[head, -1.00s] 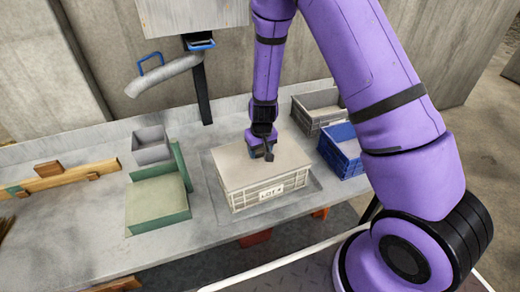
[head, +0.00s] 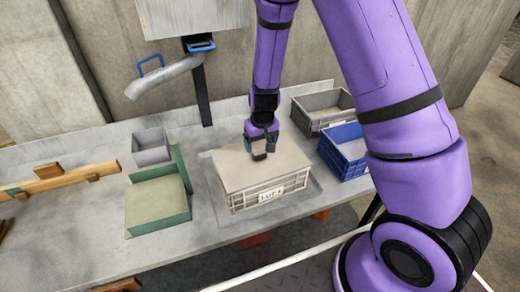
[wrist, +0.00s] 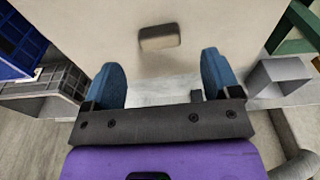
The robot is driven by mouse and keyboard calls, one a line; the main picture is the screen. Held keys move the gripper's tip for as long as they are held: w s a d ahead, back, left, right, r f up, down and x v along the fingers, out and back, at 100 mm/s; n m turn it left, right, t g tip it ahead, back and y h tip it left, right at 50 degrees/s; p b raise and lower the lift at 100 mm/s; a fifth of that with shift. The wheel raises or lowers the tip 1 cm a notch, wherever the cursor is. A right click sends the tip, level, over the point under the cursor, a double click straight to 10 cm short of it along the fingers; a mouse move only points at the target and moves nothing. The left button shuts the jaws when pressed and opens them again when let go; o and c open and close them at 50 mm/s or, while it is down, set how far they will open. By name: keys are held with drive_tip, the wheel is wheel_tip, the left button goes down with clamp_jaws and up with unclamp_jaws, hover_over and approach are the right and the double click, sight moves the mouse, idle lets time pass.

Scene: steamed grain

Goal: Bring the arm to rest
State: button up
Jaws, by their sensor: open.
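My gripper (head: 260,156) hangs from my purple arm just above the pale lid of a beige crate (head: 268,195) with a printed label on its front. In the wrist view my gripper (wrist: 160,66) has its two blue fingers wide apart, with nothing between them. A small tan handle or block (wrist: 159,37) lies on the pale lid (wrist: 85,30), just beyond the fingertips. Whether the fingers touch the lid cannot be told.
A grey crate (head: 322,106) and a blue crate (head: 341,158) stand right of the beige one. At left are a green stand (head: 158,207), a grey bin (head: 151,147) and wooden bars (head: 60,183). A grey spout (head: 165,77) hangs behind. The bench's front-left (head: 75,245) is clear.

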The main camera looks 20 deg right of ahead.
drive_tip(key=s+d+r+t, duration=0.1)
drive_tip(key=s+r, duration=0.2)
drive_tip(key=r, duration=0.6)
drive_tip(key=s+d+r+y, duration=0.1)
drive_tip(key=s+r, duration=0.2)
drive_tip(key=r, duration=0.5)
drive_tip(key=s+d+r+t, duration=0.1)
drive_tip(key=s+r, duration=0.3)
drive_tip(key=r, duration=0.5)
drive_tip(key=s+d+r+t, duration=0.1)
drive_tip(key=s+d+r, duration=0.1)
drive_tip(key=s+r, duration=0.3)
drive_tip(key=s+d+r+h, duration=0.1)
drive_tip(key=s+r, duration=0.5)
drive_tip(key=s, duration=0.7)
drive_tip(key=shift+s+d+m+t, duration=0.3)
drive_tip(key=shift+d+t, duration=0.1)
drive_tip(key=shift+d, duration=0.05)
